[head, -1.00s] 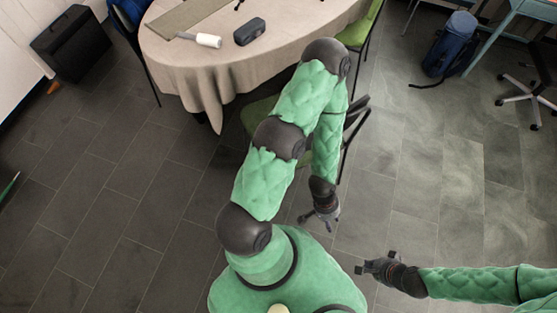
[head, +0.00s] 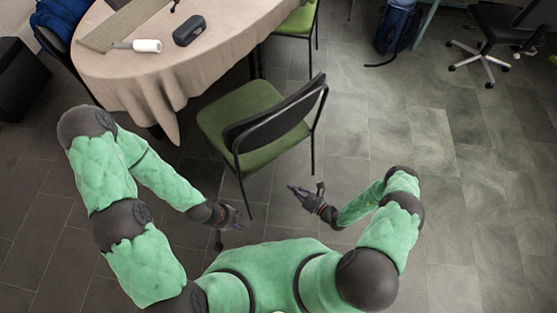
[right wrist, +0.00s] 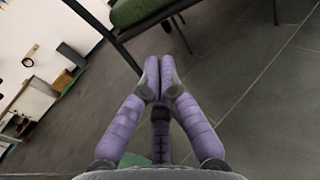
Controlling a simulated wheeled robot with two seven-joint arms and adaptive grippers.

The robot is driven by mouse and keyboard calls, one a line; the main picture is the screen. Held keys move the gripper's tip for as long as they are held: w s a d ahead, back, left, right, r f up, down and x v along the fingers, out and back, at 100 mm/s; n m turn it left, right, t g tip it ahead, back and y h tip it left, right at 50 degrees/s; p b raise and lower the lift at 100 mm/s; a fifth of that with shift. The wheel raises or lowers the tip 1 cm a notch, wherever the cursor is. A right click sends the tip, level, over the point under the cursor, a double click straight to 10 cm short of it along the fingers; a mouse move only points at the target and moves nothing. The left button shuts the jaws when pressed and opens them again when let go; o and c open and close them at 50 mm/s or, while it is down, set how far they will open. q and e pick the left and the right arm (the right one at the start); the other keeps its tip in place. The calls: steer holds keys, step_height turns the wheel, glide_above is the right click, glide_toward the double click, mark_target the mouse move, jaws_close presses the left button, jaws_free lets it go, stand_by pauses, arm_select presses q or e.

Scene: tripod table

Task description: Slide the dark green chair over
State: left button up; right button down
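The dark green chair (head: 232,105) stands by the round table, in the middle of the head view. It has a green seat, a black backrest and thin dark legs. Its seat edge and dark frame also show at the top of the right wrist view (right wrist: 140,12). My left gripper (head: 238,218) is low at the near left of the chair, apart from it; its fingers are too small to judge. My right gripper (head: 293,189) is near the floor on the chair's near side, below the backrest. In the right wrist view its fingertips (right wrist: 158,65) meet with nothing visible between them.
The round table (head: 205,65) with a beige cloth is behind the chair, bearing a white roll (head: 147,45) and a dark case (head: 189,30). Another green chair (head: 297,20) stands beyond. A blue backpack (head: 398,28) and an office chair (head: 492,40) are at right. The right floor is clear.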

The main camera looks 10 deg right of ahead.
steer(key=w+d+f+m+t+h, duration=0.2)
steer(key=d+m+t+h, duration=0.1)
steer(key=d, duration=0.2)
steer(key=b+x, duration=0.1)
steer(key=x, duration=1.2)
steer(key=shift+w+a, duration=0.15)
steer(key=shift+w, duration=0.15)
